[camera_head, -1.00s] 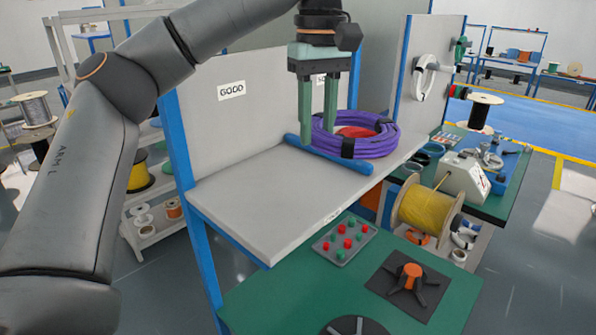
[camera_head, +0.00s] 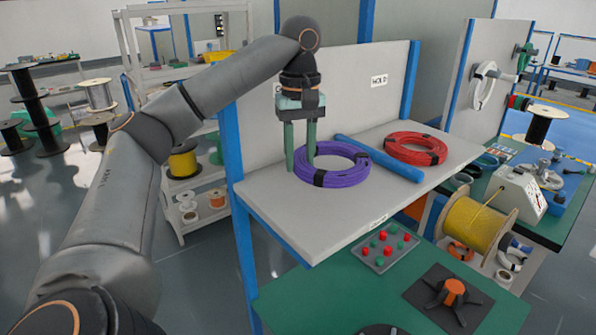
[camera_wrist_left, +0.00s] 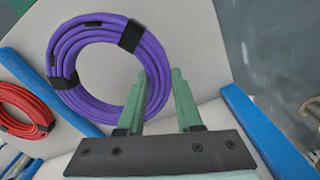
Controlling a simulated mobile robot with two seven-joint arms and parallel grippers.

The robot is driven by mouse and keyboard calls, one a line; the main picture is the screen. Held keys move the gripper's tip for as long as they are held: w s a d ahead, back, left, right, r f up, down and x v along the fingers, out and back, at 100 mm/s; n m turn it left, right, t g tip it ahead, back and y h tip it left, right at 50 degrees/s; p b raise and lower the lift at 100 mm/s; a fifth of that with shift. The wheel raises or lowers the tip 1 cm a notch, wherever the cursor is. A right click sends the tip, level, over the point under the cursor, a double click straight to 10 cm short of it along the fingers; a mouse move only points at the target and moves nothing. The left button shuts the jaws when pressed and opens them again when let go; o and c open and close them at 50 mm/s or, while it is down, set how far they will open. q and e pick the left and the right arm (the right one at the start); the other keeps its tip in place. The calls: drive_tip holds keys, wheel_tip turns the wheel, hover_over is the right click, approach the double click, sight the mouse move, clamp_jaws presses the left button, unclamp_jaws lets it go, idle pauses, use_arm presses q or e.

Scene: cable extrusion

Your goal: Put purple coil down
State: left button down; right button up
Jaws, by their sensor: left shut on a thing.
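The purple coil (camera_head: 343,179) with black ties lies flat at the left part of the grey shelf (camera_head: 290,221), left of the blue divider bar (camera_head: 380,158). It looks on or just above the shelf; I cannot tell which. My left gripper (camera_head: 300,166) points down at the coil's left side and is shut on its ring. In the left wrist view, the fingers (camera_wrist_left: 161,72) are at the edge of the purple coil (camera_wrist_left: 72,45). My right gripper is not in view.
A red coil (camera_head: 416,138) lies right of the divider, below a HOLD sign (camera_head: 379,81). Another sign is partly hidden behind my left wrist. A blue post (camera_head: 232,140) stands at the shelf's left end. The shelf's front left is bare. A button panel (camera_head: 384,247) sits below.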

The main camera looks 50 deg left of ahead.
use_arm(q)
drive_tip(key=shift+a+f, duration=0.2)
drive_tip(key=shift+f, duration=1.55)
drive_tip(key=c, duration=0.6)
unclamp_jaws()
drive_tip(key=shift+f, duration=0.1)
drive_tip(key=shift+r, duration=6.15)
